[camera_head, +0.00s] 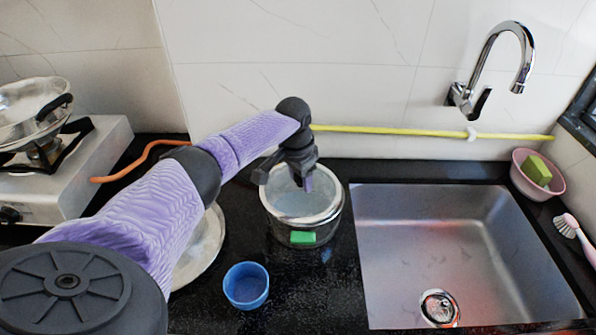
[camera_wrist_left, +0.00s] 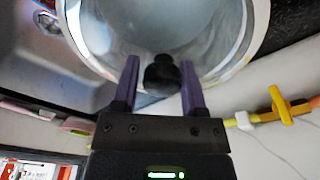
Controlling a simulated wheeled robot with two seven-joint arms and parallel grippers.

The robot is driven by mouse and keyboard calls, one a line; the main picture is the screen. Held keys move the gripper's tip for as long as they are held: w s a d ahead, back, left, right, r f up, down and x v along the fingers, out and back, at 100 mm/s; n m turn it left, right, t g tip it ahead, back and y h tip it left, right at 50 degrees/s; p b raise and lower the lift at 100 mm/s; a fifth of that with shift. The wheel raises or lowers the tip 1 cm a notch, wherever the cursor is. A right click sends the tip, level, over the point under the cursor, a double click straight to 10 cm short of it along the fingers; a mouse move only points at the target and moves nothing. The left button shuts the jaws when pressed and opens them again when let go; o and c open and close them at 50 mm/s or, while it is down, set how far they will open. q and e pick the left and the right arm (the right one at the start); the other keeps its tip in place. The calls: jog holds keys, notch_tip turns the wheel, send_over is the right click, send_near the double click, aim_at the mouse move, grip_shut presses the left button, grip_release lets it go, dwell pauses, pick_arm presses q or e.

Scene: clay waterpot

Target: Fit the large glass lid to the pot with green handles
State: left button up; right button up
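The pot (camera_head: 330,228) is a round metal pot on the black counter, left of the sink. One green handle (camera_head: 302,237) shows on its front. A glass lid (camera_head: 300,206) with a silver rim appears to lie over the pot's mouth; whether it sits level and fully on the rim is unclear. In the left wrist view the glass (camera_wrist_left: 205,35) and its black knob (camera_wrist_left: 163,75) show. My left gripper (camera_head: 303,182) points down above the pot, its purple fingers apart on either side of the knob, with a small gap. My right gripper is out of view.
A blue cup (camera_head: 246,285) stands front left of the pot. A silver-rimmed round disc (camera_head: 208,248) is partly hidden behind my left arm. The sink (camera_head: 450,240) lies right of the pot. A stove (camera_head: 85,170) with a covered pan stands at far left.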

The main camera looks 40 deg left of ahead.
aim_at(290, 183)
pick_arm(q)
jog(key=o, duration=0.4)
jog(key=shift+d, duration=0.35)
jog(key=shift+w, duration=0.1)
jog(key=shift+a+f, duration=0.1)
jog(key=shift+a, duration=0.2)
notch_tip(290, 183, up, 9)
jog(key=a+p, duration=0.2)
jog(key=p, duration=0.1)
jog(key=shift+s+n, duration=0.4)
jog(key=shift+s+a, duration=0.1)
jog(key=shift+s, duration=0.05)
jog(key=shift+f, duration=0.1)
